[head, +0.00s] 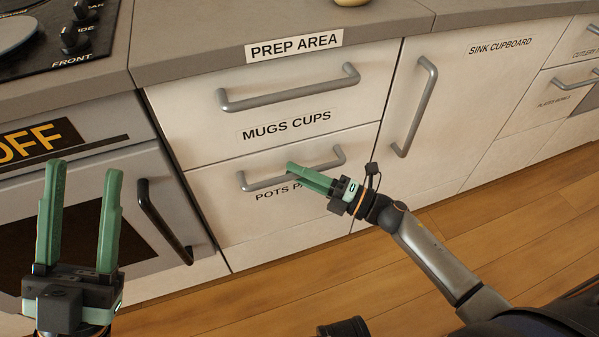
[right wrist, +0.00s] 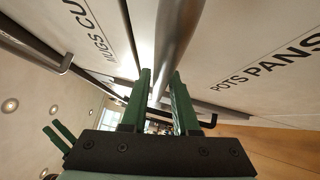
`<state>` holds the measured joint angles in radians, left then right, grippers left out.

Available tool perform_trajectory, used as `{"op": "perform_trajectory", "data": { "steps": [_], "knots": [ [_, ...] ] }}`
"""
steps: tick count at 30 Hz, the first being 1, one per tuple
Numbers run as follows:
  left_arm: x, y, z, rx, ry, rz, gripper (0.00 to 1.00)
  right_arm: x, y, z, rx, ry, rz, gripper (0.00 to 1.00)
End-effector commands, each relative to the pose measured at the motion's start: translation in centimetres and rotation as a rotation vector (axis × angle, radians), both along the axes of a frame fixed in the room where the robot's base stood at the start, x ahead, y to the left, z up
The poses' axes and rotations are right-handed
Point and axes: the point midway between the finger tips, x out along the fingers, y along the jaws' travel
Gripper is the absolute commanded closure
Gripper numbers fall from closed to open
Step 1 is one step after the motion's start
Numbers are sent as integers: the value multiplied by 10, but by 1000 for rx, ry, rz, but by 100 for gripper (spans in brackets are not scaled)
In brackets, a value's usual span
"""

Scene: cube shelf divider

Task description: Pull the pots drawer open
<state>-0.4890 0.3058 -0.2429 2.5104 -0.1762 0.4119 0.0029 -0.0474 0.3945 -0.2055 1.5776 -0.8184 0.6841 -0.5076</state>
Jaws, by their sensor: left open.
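The pots drawer (head: 290,215) is the lower cream front, labelled POTS PANS, with part of the label hidden behind my right gripper. It looks flush with the cabinet. Its grey bar handle (head: 262,184) runs across the front. My right gripper (head: 292,169) is at the middle of this handle. My left gripper (head: 84,167) is open and empty at the lower left, in front of the oven.
The mugs cups drawer (head: 350,112) with its own handle (head: 290,92) is directly above, shut. The oven handle (head: 160,220) is to the left, the sink cupboard (head: 460,90) to the right. The wooden floor (head: 330,285) in front is clear apart from my own parts.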

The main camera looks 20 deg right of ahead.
Motion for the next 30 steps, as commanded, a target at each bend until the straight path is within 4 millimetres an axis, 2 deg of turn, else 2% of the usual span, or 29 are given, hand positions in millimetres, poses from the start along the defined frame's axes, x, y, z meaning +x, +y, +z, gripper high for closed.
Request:
{"op": "perform_trajectory", "data": {
  "steps": [1, 7, 30],
  "knots": [
    [0, 0, 0, 0, 0, 0, 50, 0, 0, 0, 0, 0, 0, 78],
    [0, 0, 0, 1, -1, 0, 50, 0, 0, 0, 0, 0, 0, 100],
    [0, 0, 0, 3, -2, -1, 50, 0, -1, 0, -1, 1, 0, 100]
  ]
}}
